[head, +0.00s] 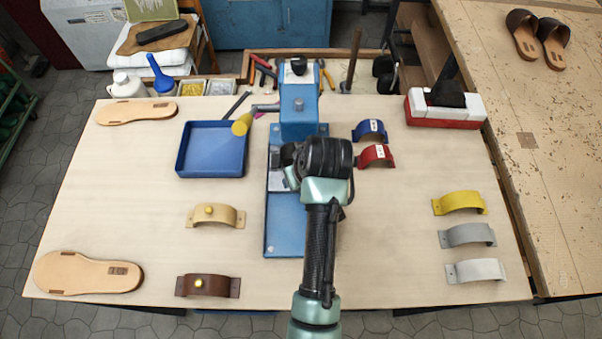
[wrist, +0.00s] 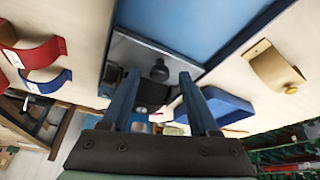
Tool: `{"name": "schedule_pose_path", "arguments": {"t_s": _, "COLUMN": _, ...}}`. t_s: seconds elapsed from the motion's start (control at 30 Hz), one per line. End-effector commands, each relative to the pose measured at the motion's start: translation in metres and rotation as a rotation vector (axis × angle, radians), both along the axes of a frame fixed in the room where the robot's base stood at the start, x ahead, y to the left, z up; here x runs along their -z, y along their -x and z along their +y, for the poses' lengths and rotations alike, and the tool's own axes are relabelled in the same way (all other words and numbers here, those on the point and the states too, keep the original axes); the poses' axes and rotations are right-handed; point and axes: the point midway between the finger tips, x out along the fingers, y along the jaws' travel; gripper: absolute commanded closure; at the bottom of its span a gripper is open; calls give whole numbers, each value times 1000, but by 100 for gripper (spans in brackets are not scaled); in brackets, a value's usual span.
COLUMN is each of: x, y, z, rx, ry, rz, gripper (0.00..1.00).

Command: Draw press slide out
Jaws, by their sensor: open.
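The blue press (head: 300,118) stands at the middle of the table, with its blue base (head: 285,228) reaching toward the front. A grey metal plate (head: 276,160), which looks like the press slide, lies on the base below the press head. It also shows in the wrist view (wrist: 134,52), with a dark round knob (wrist: 159,70) on it. My gripper (wrist: 159,78) is open, and the knob appears between its two blue fingers in the wrist view. I cannot tell whether the fingers touch it. In the head view my arm hides the fingers and part of the plate.
A blue tray (head: 212,174) and a yellow-ended press handle (head: 243,123) are left of the press. Tan (head: 230,218) and brown (head: 206,286) straps lie at front left. Blue (head: 370,130) and red (head: 376,154) straps lie right; more straps lie at far right.

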Motion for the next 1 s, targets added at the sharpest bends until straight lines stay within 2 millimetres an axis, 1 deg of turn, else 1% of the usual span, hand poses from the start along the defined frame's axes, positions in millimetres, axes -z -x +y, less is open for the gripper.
{"name": "schedule_pose_path", "arguments": {"t_s": 0.1, "x": 3, "y": -1, "z": 1, "rx": -1, "ry": 0, "rz": 0, "gripper": 38}}
{"name": "schedule_pose_path", "arguments": {"t_s": 0.3, "x": 3, "y": -1, "z": 1, "rx": 0, "ry": 0, "rz": 0, "gripper": 38}}
{"name": "schedule_pose_path", "arguments": {"t_s": 0.33, "x": 3, "y": -1, "z": 1, "rx": 0, "ry": 0, "rz": 0, "gripper": 40}}
{"name": "schedule_pose_path", "arguments": {"t_s": 0.47, "x": 3, "y": -1, "z": 0, "rx": 0, "ry": 0, "rz": 0, "gripper": 64}}
{"name": "schedule_pose_path", "arguments": {"t_s": 0.5, "x": 3, "y": -1, "z": 0, "rx": 0, "ry": 0, "rz": 0, "gripper": 71}}
{"name": "schedule_pose_path", "arguments": {"t_s": 0.57, "x": 3, "y": -1, "z": 0, "rx": 0, "ry": 0, "rz": 0, "gripper": 82}}
{"name": "schedule_pose_path", "arguments": {"t_s": 0.6, "x": 3, "y": -1, "z": 0, "rx": 0, "ry": 0, "rz": 0, "gripper": 89}}
{"name": "schedule_pose_path", "arguments": {"t_s": 0.67, "x": 3, "y": -1, "z": 0, "rx": 0, "ry": 0, "rz": 0, "gripper": 100}}
{"name": "schedule_pose_path", "arguments": {"t_s": 1.0, "x": 3, "y": -1, "z": 1, "rx": 0, "ry": 0, "rz": -1, "gripper": 100}}
